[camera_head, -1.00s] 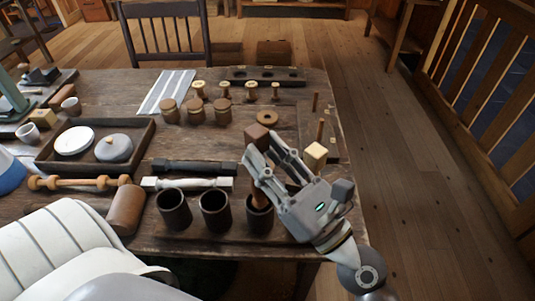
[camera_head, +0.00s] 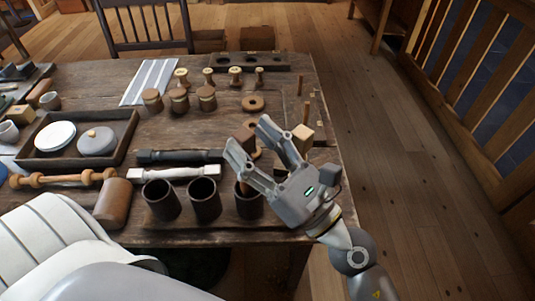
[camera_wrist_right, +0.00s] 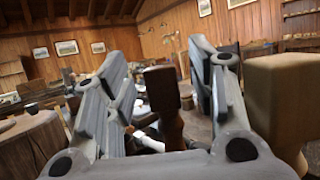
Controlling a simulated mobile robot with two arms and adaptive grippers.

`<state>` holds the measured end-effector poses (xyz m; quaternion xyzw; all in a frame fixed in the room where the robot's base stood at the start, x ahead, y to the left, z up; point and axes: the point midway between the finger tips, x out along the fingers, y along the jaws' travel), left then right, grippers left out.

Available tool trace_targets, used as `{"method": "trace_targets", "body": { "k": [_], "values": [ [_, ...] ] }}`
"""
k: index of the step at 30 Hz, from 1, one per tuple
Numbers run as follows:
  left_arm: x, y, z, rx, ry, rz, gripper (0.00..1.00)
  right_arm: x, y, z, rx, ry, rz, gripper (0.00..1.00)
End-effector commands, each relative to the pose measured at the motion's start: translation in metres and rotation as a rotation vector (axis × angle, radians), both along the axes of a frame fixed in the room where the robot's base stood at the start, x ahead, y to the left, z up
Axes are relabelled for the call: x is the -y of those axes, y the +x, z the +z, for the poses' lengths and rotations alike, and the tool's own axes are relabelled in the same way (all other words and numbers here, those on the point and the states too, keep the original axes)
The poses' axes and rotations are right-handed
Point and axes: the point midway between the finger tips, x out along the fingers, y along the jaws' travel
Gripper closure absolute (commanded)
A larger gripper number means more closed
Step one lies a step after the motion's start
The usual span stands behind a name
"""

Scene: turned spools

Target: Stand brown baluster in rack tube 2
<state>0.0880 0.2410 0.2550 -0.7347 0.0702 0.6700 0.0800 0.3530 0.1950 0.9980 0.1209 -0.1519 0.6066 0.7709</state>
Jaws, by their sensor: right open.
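The brown baluster (camera_head: 246,134) stands upright in the rightmost tube (camera_head: 249,205) of the rack, its square head above the rim. Its shaft is partly hidden by my right gripper. The other two tubes, the middle one (camera_head: 204,202) and the left one (camera_head: 161,202), look empty. I see no numbers on them. My right gripper (camera_head: 251,134) is open, its fingers reaching up around the baluster's head. In the right wrist view the baluster (camera_wrist_right: 163,92) shows between the fingers, with gaps on both sides. My left gripper is not in view.
A black baluster (camera_head: 180,155) and a white baluster (camera_head: 175,173) lie behind the tubes. A tan spindle (camera_head: 62,178) and a brown mallet-like cylinder (camera_head: 112,204) lie to the left. A pale square-headed piece (camera_head: 301,138) stands close right of my gripper.

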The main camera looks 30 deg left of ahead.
Motion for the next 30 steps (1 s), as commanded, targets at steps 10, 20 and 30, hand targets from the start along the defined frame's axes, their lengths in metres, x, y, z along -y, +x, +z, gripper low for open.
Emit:
{"method": "trace_targets", "body": {
  "k": [10,20,30],
  "values": [
    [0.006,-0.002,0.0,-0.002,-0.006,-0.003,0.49,0.038,-0.009,-0.017,-0.004,-0.002,-0.002,0.49],
    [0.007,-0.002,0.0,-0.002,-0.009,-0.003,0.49,0.066,-0.016,-0.028,-0.002,0.0,0.0,0.49],
    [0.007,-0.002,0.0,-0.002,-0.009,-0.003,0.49,0.069,-0.017,-0.029,0.001,0.001,0.0,0.49]
  ]
}}
